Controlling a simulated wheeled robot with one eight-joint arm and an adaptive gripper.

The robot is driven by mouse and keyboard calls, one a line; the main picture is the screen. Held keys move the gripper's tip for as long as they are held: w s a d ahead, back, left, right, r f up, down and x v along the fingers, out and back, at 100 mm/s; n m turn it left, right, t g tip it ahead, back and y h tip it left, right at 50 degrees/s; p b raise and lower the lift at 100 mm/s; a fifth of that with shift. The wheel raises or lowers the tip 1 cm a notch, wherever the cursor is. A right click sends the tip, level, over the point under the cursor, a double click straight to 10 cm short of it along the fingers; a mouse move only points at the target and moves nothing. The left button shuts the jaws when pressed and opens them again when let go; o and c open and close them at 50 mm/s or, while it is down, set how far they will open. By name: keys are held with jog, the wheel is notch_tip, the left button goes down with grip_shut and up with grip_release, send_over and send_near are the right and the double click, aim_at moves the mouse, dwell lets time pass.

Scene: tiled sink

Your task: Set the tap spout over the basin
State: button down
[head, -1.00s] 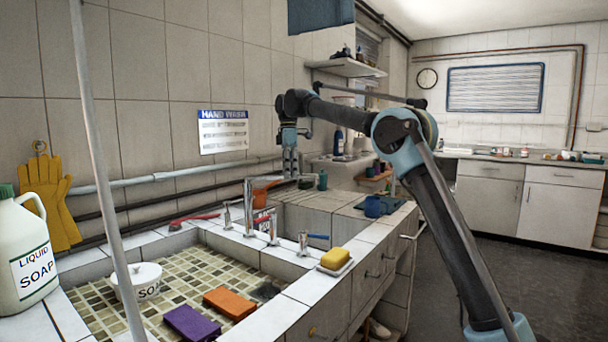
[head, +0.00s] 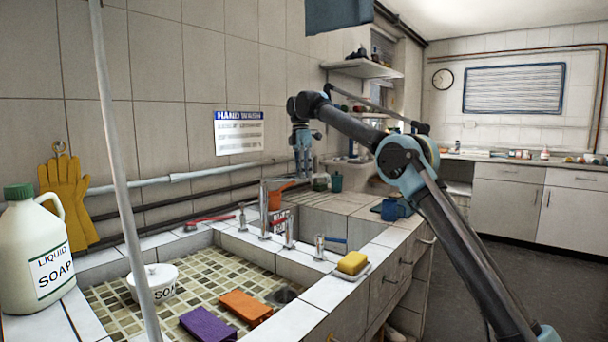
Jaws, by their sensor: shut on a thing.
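The metal tap (head: 264,212) stands upright on the tiled ledge between the near mosaic basin (head: 200,262) and the far basin (head: 322,222). Its spout (head: 281,182) runs from the top of the column to the right, toward the far basin side and away from the near basin's middle. My gripper (head: 302,176) points down at the spout's outer end and is shut on it. The fingertips are small and the exact contact is hard to see.
The near basin holds a white soap pot (head: 152,284), a purple sponge (head: 207,327) and an orange sponge (head: 246,307). A yellow sponge (head: 352,262) lies on the front rim. A soap jug (head: 36,250) stands left. A pale pole (head: 122,180) crosses the view.

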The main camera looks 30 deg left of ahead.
jog(key=shift+w+d, duration=0.2)
jog(key=shift+w, duration=0.1)
jog(key=c, duration=1.5)
grip_release()
jog(key=shift+s+a, duration=0.1)
jog(key=shift+s, duration=0.05)
jog(key=shift+s, duration=0.1)
